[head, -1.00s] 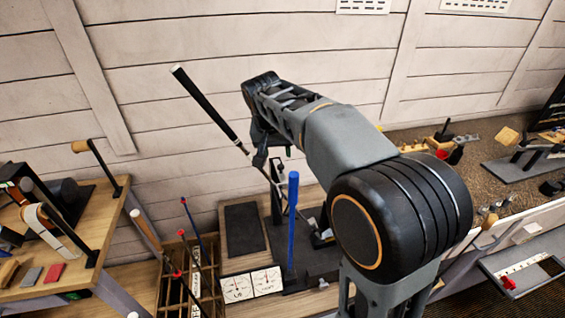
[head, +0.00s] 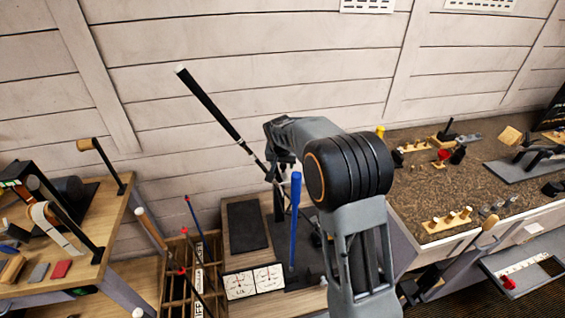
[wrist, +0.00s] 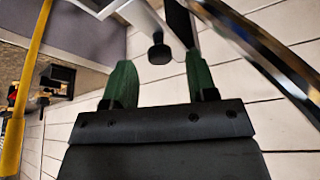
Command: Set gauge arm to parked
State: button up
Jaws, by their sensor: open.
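In the head view my gripper hangs by the gauge station; its fingers are hard to make out behind the golf club and the blue upright (head: 295,225). In the wrist view my gripper (wrist: 158,72) is open, its two green fingers apart with nothing clasped. A black rounded knob (wrist: 159,53) on a short stem shows between the fingertips, apparently beyond them. It may be part of the gauge arm; I cannot tell. The golf club's black grip (head: 207,103) slants up to the left of my gripper.
The club shaft (wrist: 265,60) runs close along the right of the wrist view. A yellow pole (wrist: 25,80) stands at its left. A compartmented wooden box (head: 190,275) holds several upright sticks. Benches with tools stand left and right; a dark mat (head: 247,227) is clear.

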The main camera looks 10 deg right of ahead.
jog(key=shift+x, duration=0.85)
jog(key=shift+c, duration=0.3)
grip_shut()
